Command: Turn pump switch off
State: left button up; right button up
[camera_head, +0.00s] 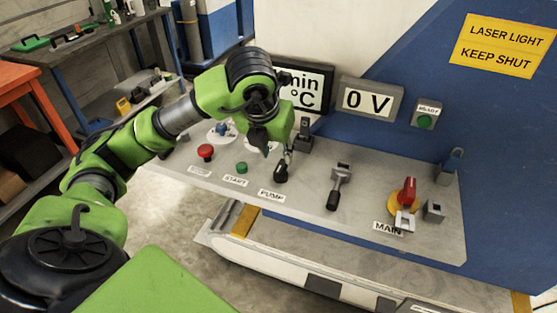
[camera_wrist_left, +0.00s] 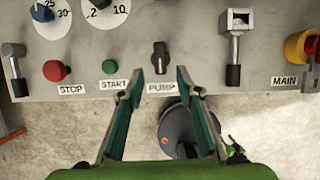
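My left gripper (camera_wrist_left: 159,78) is open and empty. Its fingertips point at the panel, one on each side of the PUMP label and just below the knob. I see no contact with the knob. In the head view my left gripper (camera_head: 287,152) hangs close to the knob and partly hides that area. My right gripper is not in view.
A red STOP button (camera_wrist_left: 57,71) and green START button (camera_wrist_left: 109,67) sit left of the knob. A grey lever (camera_head: 338,186) and the red-yellow MAIN switch (camera_head: 406,195) stand to its right. Displays (camera_head: 368,101) rise behind the panel.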

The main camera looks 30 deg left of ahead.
pick_arm(q)
jog(key=v, duration=0.4)
jog(key=shift+r, duration=0.1)
dwell(0.5)
